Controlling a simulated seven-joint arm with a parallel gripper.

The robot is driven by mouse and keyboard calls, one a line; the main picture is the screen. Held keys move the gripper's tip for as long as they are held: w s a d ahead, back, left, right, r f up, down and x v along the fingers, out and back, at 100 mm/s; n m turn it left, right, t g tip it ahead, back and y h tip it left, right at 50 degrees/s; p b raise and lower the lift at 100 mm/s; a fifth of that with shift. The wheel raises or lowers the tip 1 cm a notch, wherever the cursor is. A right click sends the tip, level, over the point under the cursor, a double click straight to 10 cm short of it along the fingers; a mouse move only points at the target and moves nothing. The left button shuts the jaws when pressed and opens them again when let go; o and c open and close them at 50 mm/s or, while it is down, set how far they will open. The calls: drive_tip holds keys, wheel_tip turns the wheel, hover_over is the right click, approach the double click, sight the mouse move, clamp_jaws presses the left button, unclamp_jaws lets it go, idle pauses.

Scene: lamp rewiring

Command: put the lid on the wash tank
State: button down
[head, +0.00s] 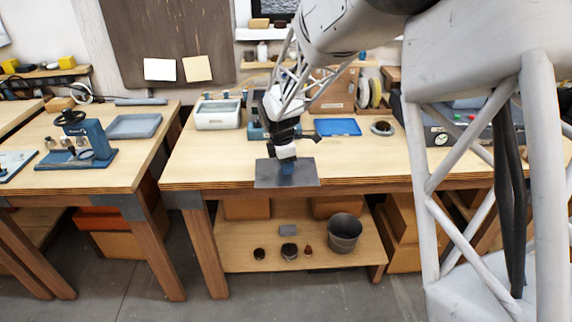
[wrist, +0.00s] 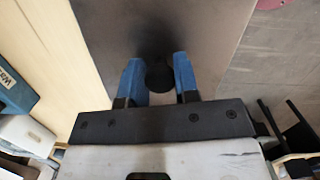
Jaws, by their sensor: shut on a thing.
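The lid is a flat grey plate (head: 267,179) in the head view, level and overlapping the front edge of the middle bench. It also fills the upper middle of the wrist view (wrist: 215,35). My gripper (head: 287,168) is above it, with blue fingers (wrist: 159,76) shut on the lid's dark round knob. A blue box with a partly readable "Was…" label shows at the left edge of the wrist view (wrist: 14,88). The lid is apart from it.
A white-rimmed tank (head: 218,115) stands left of the blue box. A blue tray (head: 338,127) and a small round dish (head: 382,128) lie to the right. The bench top (head: 200,168) is clear at front left. A bucket (head: 345,232) stands on the shelf below.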

drive_tip(key=w+a+r, duration=0.1)
drive_tip(key=w+r, duration=0.4)
drive_tip(key=w, duration=0.9)
drive_tip(key=w+a+r, duration=0.1)
drive_tip(key=w+r, duration=0.4)
drive_tip(key=w, duration=1)
drive_tip(key=w+a+r, duration=0.1)
drive_tip(key=w+r, duration=0.4)
drive_tip(key=w, duration=0.9)
drive_tip(key=shift+w, duration=0.35)
drive_tip(key=shift+r, duration=0.1)
drive_tip(key=shift+f, duration=1.45)
drive_tip(key=shift+f, duration=0.25)
drive_tip(key=shift+f, duration=1.85)
drive_tip(key=shift+f, duration=0.25)
